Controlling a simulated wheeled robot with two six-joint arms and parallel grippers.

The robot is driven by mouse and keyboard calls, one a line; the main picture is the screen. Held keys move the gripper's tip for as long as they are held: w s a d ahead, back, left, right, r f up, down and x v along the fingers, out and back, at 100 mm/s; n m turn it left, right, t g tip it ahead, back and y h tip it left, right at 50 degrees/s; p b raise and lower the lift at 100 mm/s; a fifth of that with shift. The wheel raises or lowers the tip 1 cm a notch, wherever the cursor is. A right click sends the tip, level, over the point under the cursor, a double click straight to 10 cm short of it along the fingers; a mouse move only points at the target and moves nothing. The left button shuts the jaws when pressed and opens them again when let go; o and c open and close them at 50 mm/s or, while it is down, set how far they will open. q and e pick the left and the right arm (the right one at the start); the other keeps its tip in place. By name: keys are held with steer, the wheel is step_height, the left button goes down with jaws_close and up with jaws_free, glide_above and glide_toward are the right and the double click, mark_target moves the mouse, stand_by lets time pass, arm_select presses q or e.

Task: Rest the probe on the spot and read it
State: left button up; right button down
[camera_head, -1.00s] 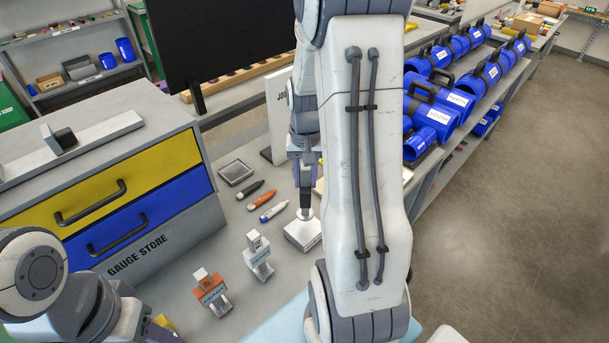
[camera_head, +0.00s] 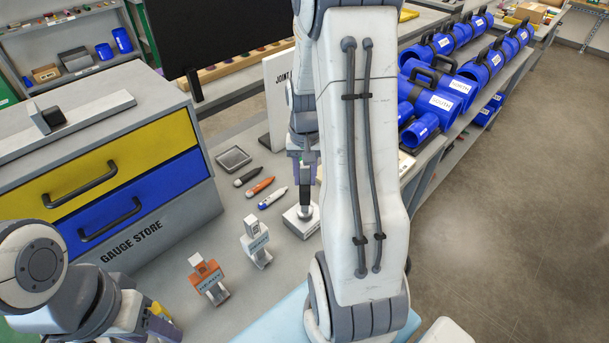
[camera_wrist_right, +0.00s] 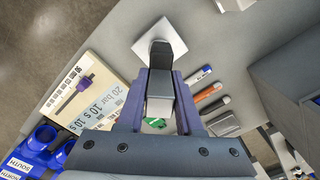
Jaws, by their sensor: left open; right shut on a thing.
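My right gripper (camera_head: 304,168) is shut on a dark probe (camera_wrist_right: 160,88), which also shows in the head view (camera_head: 304,197). The probe points down at a pale square block (camera_wrist_right: 172,37) on the bench. In the head view its lower end meets a round pale part on top of that block (camera_head: 299,225); whether it presses there I cannot tell. No readout is legible. My left gripper (camera_head: 158,326) is open, low at the left, partly cut off by the frame edge and away from the block.
Orange (camera_head: 209,279) and white (camera_head: 257,244) labelled pieces stand left of the block. Several pens (camera_head: 260,186) and a grey tray (camera_head: 233,159) lie behind. The gauge store (camera_head: 150,225) stands left; blue pipes (camera_head: 437,103) are at right.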

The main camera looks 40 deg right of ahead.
steer(key=shift+f+b, duration=0.4)
steer(key=shift+f, duration=0.2)
stand_by(0.9)
steer(key=shift+s+a+f, duration=0.1)
steer(key=shift+f, duration=0.05)
stand_by(2.3)
steer(key=shift+c, duration=2.4)
jaws_free()
